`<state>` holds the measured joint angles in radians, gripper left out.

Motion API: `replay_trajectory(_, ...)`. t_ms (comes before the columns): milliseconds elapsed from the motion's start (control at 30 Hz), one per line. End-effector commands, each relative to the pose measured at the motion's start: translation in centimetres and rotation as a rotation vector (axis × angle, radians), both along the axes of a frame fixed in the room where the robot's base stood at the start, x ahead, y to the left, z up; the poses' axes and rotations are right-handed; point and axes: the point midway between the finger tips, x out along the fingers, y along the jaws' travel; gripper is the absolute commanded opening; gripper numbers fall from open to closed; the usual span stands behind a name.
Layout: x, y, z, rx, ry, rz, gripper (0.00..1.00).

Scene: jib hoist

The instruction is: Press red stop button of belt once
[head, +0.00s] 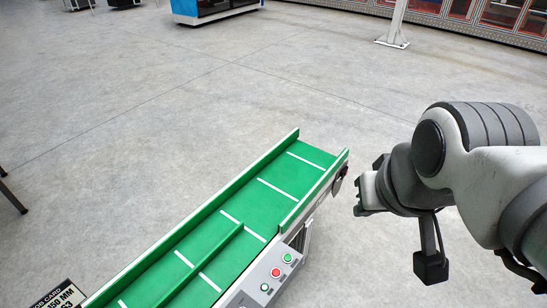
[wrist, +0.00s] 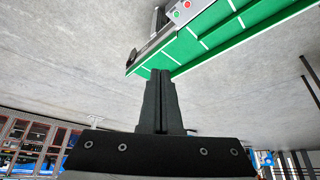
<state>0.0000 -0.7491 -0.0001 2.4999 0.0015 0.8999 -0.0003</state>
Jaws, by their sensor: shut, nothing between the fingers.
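The green conveyor belt (head: 255,210) with white cross lines runs diagonally in the head view. A grey control panel (head: 253,290) is on its near right side. The red stop button (head: 275,272) sits on it between a green button (head: 287,257) and a smaller button (head: 265,287). My gripper (head: 362,207) is to the right of the belt's far end, apart from the panel. In the wrist view my gripper (wrist: 160,73) is shut and empty. There the red button (wrist: 187,4) shows at the top edge, beyond the fingertips, and the belt (wrist: 190,45) appears inverted.
A raised green divider (head: 205,258) runs along the belt. A dark sign (head: 62,296) stands at the lower left. A white post (head: 396,22) and a blue-and-white machine (head: 205,10) are far back. The grey floor (head: 150,130) is mostly clear.

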Motion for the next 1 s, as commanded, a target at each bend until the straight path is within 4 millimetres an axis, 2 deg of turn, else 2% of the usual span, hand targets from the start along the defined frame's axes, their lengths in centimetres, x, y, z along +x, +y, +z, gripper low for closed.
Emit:
replay_trajectory(167,0.8,1.2,-2.4,0.064,0.049,-0.004,0.00)
replay_trajectory(267,1.8,2.9,-5.4,0.155,0.110,-0.017,0.00)
replay_trajectory(600,7.3,9.2,-16.9,0.562,0.334,-0.174,0.00)
replay_trajectory(767,10.3,11.1,-22.7,0.735,0.412,-0.308,0.00)
replay_trajectory(1000,14.7,12.2,-32.7,0.953,0.497,-0.574,0.00)
